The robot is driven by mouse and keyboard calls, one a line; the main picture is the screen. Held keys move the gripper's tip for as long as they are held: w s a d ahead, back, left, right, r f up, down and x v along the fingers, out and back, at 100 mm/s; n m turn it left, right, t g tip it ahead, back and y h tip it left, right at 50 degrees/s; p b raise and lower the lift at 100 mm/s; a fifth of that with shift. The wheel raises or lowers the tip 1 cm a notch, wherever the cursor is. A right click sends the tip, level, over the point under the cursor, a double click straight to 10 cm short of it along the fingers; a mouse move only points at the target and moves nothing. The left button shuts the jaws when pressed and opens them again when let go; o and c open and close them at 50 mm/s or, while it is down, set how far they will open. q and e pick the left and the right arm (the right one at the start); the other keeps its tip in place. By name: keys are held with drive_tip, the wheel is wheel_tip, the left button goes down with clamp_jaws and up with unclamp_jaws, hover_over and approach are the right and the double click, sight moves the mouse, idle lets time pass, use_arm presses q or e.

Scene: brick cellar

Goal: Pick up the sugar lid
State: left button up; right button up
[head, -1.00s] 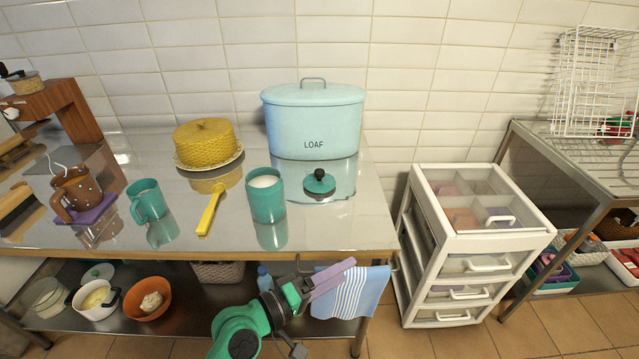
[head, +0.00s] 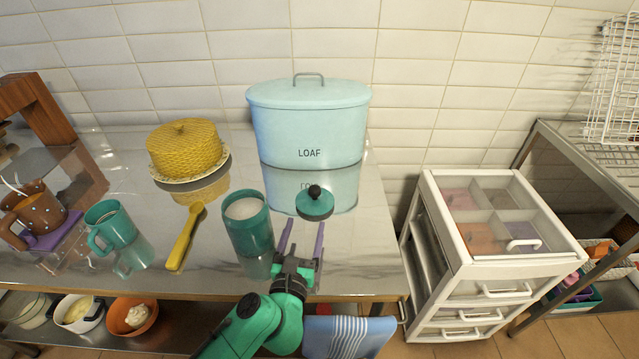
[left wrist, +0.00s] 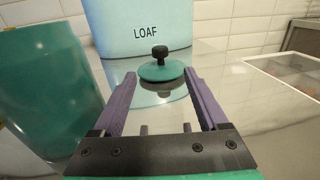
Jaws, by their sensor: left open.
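The sugar lid (head: 315,205) is a teal disc with a black knob, lying on the shiny metal table in front of the blue LOAF bin. In the left wrist view the lid (left wrist: 161,71) lies beyond the fingertips, between their lines. My left gripper (head: 303,222) is open and empty, with purple fingers pointing at the lid from the front side of the table. The teal sugar canister (head: 248,228), open with white contents, stands just left of the gripper. My right gripper is not in view.
The LOAF bin (head: 309,125) stands behind the lid. A yellow spoon (head: 185,238), a yellow covered dish (head: 187,150) and a teal mug (head: 112,226) are farther left. The table right of the lid is clear. A white drawer unit (head: 478,250) stands to the right.

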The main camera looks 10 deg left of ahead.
sight(313, 194)
use_arm(q)
drive_tip(key=shift+w+a+r+p, duration=0.1)
drive_tip(key=shift+w+r+p, duration=0.1)
drive_tip(key=shift+w, duration=0.35)
drive_tip(key=shift+w+a+r+p, duration=0.1)
drive_tip(key=shift+w+r+p, duration=0.1)
drive_tip(key=shift+w, duration=0.35)
drive_tip(key=w, duration=0.5)
drive_tip(key=shift+a+p, duration=0.15)
drive_tip(key=shift+p, duration=0.2)
drive_tip(key=w, duration=0.5)
drive_tip(key=shift+w+a+f, duration=0.2)
drive_tip(key=shift+w, duration=0.15)
drive_tip(key=shift+w+f, duration=0.1)
drive_tip(key=shift+w, duration=0.25)
drive_tip(key=shift+s, duration=0.1)
clamp_jaws()
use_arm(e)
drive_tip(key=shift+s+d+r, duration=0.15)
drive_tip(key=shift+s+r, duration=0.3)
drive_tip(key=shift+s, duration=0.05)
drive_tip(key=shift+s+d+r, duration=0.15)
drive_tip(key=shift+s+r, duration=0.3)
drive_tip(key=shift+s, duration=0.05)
